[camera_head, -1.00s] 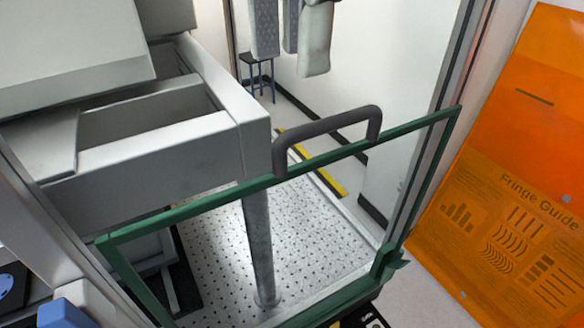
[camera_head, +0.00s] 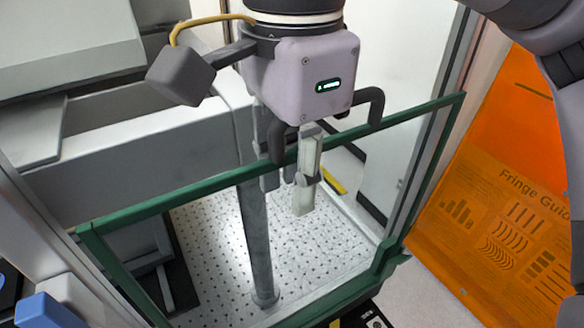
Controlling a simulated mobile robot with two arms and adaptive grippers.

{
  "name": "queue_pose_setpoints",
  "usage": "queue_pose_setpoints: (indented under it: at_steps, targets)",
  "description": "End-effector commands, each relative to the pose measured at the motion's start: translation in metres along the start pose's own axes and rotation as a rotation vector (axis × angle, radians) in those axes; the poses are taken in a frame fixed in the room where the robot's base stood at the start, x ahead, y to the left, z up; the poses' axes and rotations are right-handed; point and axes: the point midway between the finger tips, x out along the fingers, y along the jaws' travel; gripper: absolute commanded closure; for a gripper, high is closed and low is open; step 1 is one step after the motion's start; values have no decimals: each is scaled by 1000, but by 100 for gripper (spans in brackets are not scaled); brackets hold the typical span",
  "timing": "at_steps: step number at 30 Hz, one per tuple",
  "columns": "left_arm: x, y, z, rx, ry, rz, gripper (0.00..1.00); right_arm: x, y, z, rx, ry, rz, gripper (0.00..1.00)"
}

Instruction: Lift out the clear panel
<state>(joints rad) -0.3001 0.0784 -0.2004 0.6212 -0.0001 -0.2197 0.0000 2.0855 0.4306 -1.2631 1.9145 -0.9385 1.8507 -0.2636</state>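The clear panel (camera_head: 345,232) has a green frame and stands across the front of the instrument opening. A dark grey handle (camera_head: 376,108) rises from its top rail; the handle's middle is hidden behind my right gripper. My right gripper (camera_head: 288,190) points down at the handle's left part, over the top rail. Its fingers are apart, one pale pad showing in front of the rail. I cannot tell whether the handle lies between the fingers or whether they touch it. My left gripper is not in view.
A grey metal instrument body (camera_head: 150,140) stands behind the panel at left. A vertical post (camera_head: 256,245) rises from the perforated base plate (camera_head: 215,260). An orange Fringe Guide board (camera_head: 500,190) is at right. A blue block (camera_head: 48,312) is at lower left.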

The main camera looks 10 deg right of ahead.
Motion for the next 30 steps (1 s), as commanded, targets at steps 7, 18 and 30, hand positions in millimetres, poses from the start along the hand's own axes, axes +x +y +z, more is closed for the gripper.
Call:
queue_pose_setpoints:
  at_steps: [7,18,30]
  targets:
    - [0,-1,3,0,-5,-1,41,2,0,0,1,0,0,74]
    - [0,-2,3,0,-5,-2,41,1,0,0,0,0,1,97]
    - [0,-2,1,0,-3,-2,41,1,0,0,0,0,1,100]
